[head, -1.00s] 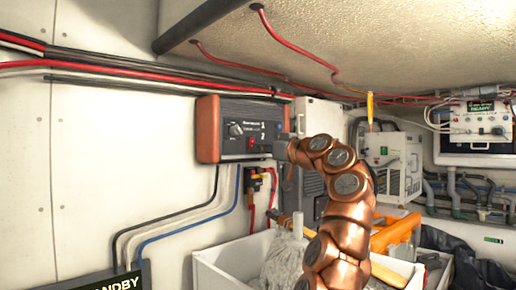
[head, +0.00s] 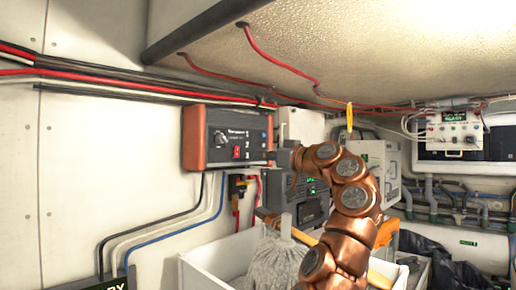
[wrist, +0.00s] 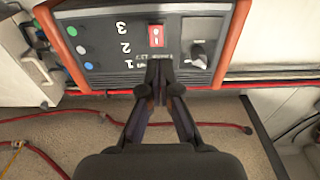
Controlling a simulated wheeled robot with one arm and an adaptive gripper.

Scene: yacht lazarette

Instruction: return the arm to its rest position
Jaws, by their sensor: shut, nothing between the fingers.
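My copper-coloured arm reaches up from the bottom of the head view and bends left. My gripper (head: 277,158) is at the lower right edge of an orange-sided control panel (head: 228,137) on the wall. In the wrist view the panel (wrist: 130,48) appears upside down, with my closed, empty fingers (wrist: 160,75) pointing at its face, close to the red switch (wrist: 156,36) and beside the dark knob (wrist: 199,54). I cannot tell whether the fingertips touch the panel.
A white bin (head: 205,270) with a grey mop (head: 275,262) stands below my arm. Red cables (head: 285,62) hang under the sloping ceiling, with a yellow tag (head: 349,117). Grey equipment (head: 312,205) is behind the arm. Open wall lies left of the panel.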

